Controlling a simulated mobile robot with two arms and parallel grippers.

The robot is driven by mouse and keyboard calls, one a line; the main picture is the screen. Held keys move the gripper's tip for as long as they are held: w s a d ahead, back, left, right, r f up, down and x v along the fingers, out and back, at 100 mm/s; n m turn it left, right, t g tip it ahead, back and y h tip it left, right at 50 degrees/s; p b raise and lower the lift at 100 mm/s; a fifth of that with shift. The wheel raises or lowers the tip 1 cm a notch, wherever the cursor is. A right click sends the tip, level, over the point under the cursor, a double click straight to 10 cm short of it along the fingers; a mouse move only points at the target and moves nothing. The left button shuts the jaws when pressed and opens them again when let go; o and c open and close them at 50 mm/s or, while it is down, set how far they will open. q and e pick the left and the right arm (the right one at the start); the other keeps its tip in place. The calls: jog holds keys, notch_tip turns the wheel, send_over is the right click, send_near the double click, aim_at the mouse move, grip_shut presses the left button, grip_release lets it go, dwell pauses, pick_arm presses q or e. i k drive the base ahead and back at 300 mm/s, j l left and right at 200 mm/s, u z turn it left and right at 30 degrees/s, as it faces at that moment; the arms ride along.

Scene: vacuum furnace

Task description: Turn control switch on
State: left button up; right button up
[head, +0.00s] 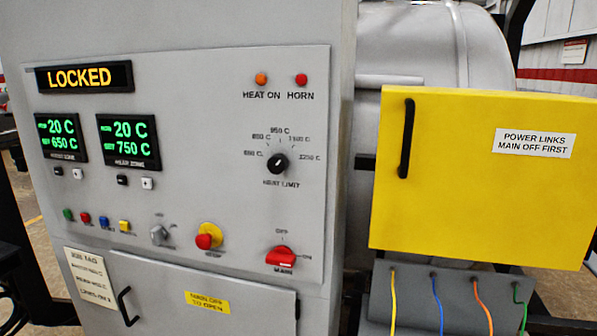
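A small grey rotary knob (159,235) sits low on the grey control panel (215,110), between the yellow button and the red stop button. Faint marks stand above it and to its upper right, and the label under it is too blurred to read, so I cannot be sure it is the control switch. Its pointer direction is too small to tell. A red MAIN switch (280,257) is at the panel's lower right, with its handle lying about level, towards ON. Neither of my grippers shows in the head view.
A red stop button (207,236) on a yellow base sits right of the grey knob. Green, red, blue and yellow buttons (124,227) line its left. A LOCKED display (84,78) is lit. A yellow cover (480,190) with a black handle stands at right, above coloured cables.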

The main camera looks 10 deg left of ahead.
aim_at(158, 234)
jog(key=u, duration=1.25)
